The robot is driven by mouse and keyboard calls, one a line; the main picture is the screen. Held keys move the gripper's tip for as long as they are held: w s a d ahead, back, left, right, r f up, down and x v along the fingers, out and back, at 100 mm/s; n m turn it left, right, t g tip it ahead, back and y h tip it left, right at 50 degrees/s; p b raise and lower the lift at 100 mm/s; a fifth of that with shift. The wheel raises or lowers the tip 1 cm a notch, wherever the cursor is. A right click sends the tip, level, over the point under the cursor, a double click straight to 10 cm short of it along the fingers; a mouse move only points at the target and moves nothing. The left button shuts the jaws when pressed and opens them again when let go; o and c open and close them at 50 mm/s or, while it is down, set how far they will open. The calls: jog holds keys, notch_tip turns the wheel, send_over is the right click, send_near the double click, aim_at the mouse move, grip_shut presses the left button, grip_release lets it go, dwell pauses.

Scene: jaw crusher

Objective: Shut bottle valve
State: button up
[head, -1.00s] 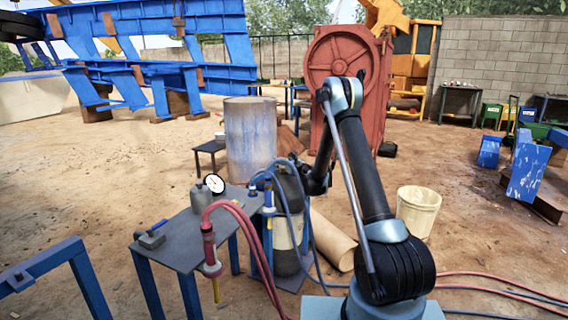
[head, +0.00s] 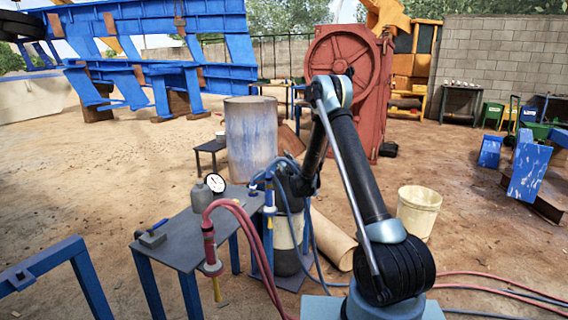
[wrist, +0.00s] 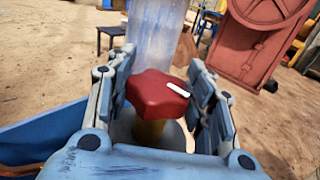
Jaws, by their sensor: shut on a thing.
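The bottle valve's red lobed knob (wrist: 155,92) fills the middle of the wrist view, with a white mark on its right side. A yellowish stem shows below it. My gripper (wrist: 160,86) is shut on the knob, one finger on each side. In the head view the bottle (head: 286,236), dark with a pale band, stands upright behind the small grey table. Its top and the knob are hidden there by my arm and hoses.
Red hoses (head: 245,225) and blue hoses loop close by the bottle. The grey table (head: 190,240) carries a pressure gauge (head: 215,183). A rusty drum (head: 250,140) stands behind, and a cream bucket (head: 418,210) to the right. Open dirt lies around.

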jog(key=shift+m+t+h, duration=0.3)
jog(key=shift+h, duration=0.3)
jog(key=o, duration=1.1)
jog(key=shift+s, duration=0.1)
jog(key=v, duration=1.1)
jog(key=shift+s+d, duration=0.15)
jog(key=shift+s, duration=0.25)
